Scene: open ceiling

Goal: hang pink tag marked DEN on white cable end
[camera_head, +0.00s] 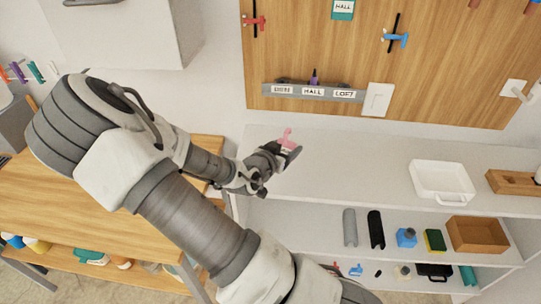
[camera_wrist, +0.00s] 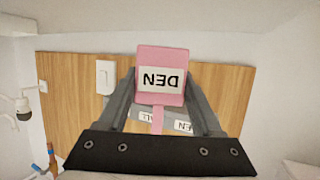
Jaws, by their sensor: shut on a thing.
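My gripper (camera_head: 283,150) is shut on the pink tag (camera_head: 287,137) and holds it up in front of the wall, above the grey counter. In the wrist view the tag (camera_wrist: 162,57) sits between the two fingers, its white label reading DEN upside down. Its narrow pink stem runs down between the fingers. I cannot make out a white cable end for certain. A white fitting (camera_head: 514,88) with a part sticking out is on the board at the right edge of the head view.
A grey rack (camera_head: 313,92) with labels, HALL and LOFT among them, is fixed low on the wooden board (camera_head: 360,50). A white switch plate (camera_head: 379,99) is beside it. A white tray (camera_head: 442,181) stands on the counter (camera_head: 340,165), whose middle is clear. Several items fill the shelf below.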

